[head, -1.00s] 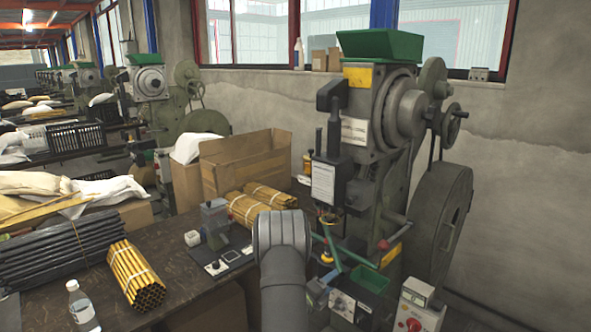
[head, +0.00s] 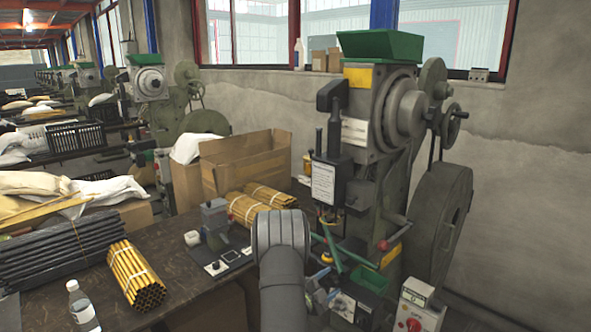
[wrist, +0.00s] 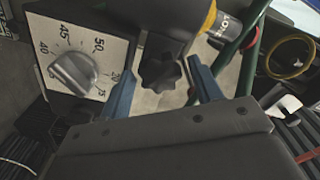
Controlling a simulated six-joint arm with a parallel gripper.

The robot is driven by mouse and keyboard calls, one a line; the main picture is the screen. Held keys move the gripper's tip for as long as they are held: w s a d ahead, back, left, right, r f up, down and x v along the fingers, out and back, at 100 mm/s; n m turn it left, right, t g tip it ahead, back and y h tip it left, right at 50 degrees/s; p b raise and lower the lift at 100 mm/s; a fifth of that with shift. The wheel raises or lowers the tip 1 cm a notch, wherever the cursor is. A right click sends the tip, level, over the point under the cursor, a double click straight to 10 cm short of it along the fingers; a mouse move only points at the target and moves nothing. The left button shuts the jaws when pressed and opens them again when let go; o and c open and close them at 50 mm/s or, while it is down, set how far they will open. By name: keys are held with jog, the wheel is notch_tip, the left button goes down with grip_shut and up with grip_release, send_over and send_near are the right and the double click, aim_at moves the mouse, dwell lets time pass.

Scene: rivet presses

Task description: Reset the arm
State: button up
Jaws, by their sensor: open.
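My gripper shows in the wrist view (wrist: 167,55) as two blue fingers standing apart, with nothing held between them. A black star-shaped knob (wrist: 160,75) lies beyond the gap between the fingers; I cannot tell whether they touch it. In the head view my dark grey arm reaches in at the lower middle, in front of the green rivet press (head: 400,150). The gripper itself is mostly hidden there behind the arm, low by the press's dial panel (head: 343,305). The wrist view shows that panel's numbered dial with a grey knob (wrist: 73,73) at the left.
Green bars (wrist: 240,45) cross close by the right finger. A green tray (head: 370,279) and a red-knobbed control box (head: 415,308) sit beside the panel. The bench (head: 185,255) holds yellow pencil bundles (head: 137,275), a cardboard box (head: 250,165) and a bottle (head: 82,305).

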jog(key=n, duration=0.6)
dwell(0.4)
jog(key=o, duration=0.9)
jog(key=s+d+f+n, duration=0.3)
jog(key=s+d+f, duration=0.3)
jog(key=s+f, duration=0.55)
jog(key=s+d+f+n, duration=0.2)
jog(key=s+d+f, duration=0.5)
jog(key=s+f, duration=0.45)
jog(key=f+x, duration=0.1)
jog(key=x, duration=0.9)
jog(key=shift+w+f, duration=0.25)
jog(key=shift+w, duration=0.4)
jog(key=shift+s+a, duration=0.1)
jog(key=shift+a, duration=0.15)
